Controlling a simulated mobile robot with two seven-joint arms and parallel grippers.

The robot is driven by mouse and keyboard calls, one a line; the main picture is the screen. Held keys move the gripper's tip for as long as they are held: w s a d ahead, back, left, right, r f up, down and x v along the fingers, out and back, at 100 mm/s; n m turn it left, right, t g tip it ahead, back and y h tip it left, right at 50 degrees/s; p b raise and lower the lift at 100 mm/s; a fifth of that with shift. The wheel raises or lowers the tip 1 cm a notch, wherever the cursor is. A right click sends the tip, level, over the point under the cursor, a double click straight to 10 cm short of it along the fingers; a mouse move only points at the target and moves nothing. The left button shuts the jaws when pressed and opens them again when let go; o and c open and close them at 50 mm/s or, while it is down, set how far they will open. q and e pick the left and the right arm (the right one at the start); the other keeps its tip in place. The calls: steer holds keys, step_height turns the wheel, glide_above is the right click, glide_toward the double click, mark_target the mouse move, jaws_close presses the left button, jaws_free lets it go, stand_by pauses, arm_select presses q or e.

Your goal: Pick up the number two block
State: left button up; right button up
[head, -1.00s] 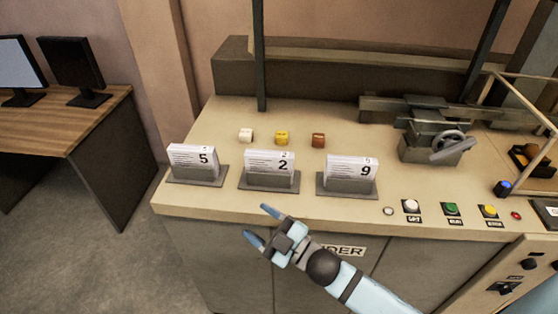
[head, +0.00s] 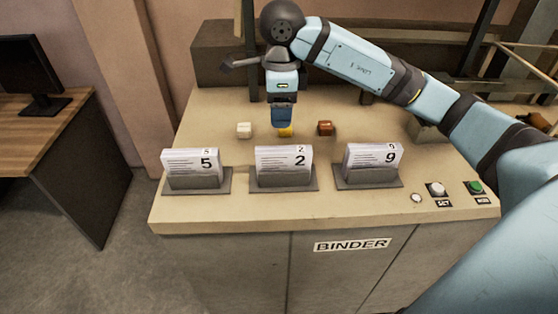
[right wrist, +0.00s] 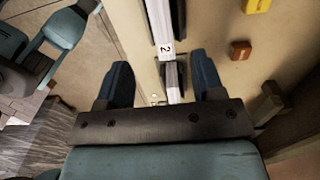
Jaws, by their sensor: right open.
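The number two block (head: 284,158) is a white stack of sheets marked 2, upright in a grey holder (head: 284,179) on the binder counter. It is the middle of three such blocks. My right gripper (head: 284,124) shows above and behind it in the head view, in front of part of the yellow cube. In the right wrist view the right gripper (right wrist: 162,80) is open and empty. There the number two block (right wrist: 161,22) lies in line with the gap between its fingers, with no visible contact. My left gripper is not in view.
Blocks marked 5 (head: 190,162) and 9 (head: 372,157) stand in holders either side. A white cube (head: 244,130), a yellow cube (head: 286,132) and a brown cube (head: 325,128) sit behind. Push buttons (head: 437,188) are at the right front. A desk with a monitor (head: 30,75) stands left.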

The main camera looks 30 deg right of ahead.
mark_target(284, 149)
steer(key=f+p, duration=0.1)
steer(key=f, duration=0.7)
steer(key=shift+d, duration=0.2)
steer(key=f, duration=0.1)
steer(key=f+p, duration=0.1)
steer(key=f, duration=0.3)
steer(key=shift+s+d+p, duration=0.15)
steer(key=shift+s+p, duration=0.15)
steer(key=shift+f, duration=0.2)
steer(key=c, duration=1.1)
steer(key=shift+c, duration=0.2)
steer(key=shift+w+r, duration=0.1)
step_height(284, 149, up, 20)
steer(key=b, duration=0.1)
steer(key=shift+b, duration=0.3)
